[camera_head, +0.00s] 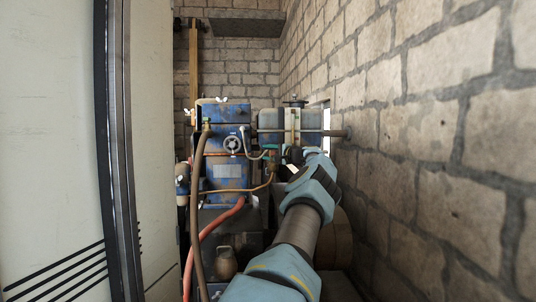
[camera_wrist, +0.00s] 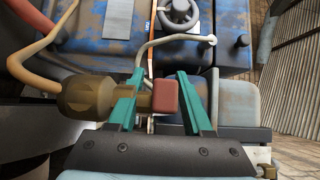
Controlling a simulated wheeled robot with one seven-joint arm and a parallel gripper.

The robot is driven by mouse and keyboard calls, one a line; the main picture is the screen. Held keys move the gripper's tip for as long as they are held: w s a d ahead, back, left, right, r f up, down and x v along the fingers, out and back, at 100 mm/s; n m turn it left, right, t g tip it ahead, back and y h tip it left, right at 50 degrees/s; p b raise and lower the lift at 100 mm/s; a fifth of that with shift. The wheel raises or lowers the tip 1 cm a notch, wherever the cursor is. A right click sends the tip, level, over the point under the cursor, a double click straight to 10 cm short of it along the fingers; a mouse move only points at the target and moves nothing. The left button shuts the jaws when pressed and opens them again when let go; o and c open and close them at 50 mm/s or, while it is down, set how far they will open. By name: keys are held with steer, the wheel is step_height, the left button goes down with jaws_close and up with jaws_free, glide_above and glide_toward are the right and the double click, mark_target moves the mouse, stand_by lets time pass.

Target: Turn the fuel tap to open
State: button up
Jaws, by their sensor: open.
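The fuel tap shows in the wrist view as a rounded brass body (camera_wrist: 88,97) with a brass stem running right to a dull red block-shaped handle (camera_wrist: 166,97). My gripper (camera_wrist: 160,74) is open, its two teal fingers on either side of the red handle. The left finger crosses over the brass stem. The right finger is close beside the handle, and I cannot tell whether it touches. In the head view my gripper (camera_head: 276,153) is at the engine's right side, below the grey tank (camera_head: 272,120), and my wrist hides most of the tap.
The worn blue engine (camera_head: 226,145) has a small handwheel (camera_head: 232,144). A red hose (camera_head: 214,226) and a brown hose (camera_head: 197,190) run down its front. A stone wall (camera_head: 430,130) stands close on the right; a pale panel (camera_head: 50,130) is on the left.

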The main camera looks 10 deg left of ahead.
steer(key=shift+d, duration=0.15)
steer(key=shift+s+d+b, duration=0.15)
steer(key=shift+d+b, duration=0.1)
steer(key=shift+b, duration=0.1)
steer(key=b+v, duration=0.3)
steer(key=v, duration=0.7)
steer(key=shift+b, duration=0.3)
steer(key=shift+s, duration=0.1)
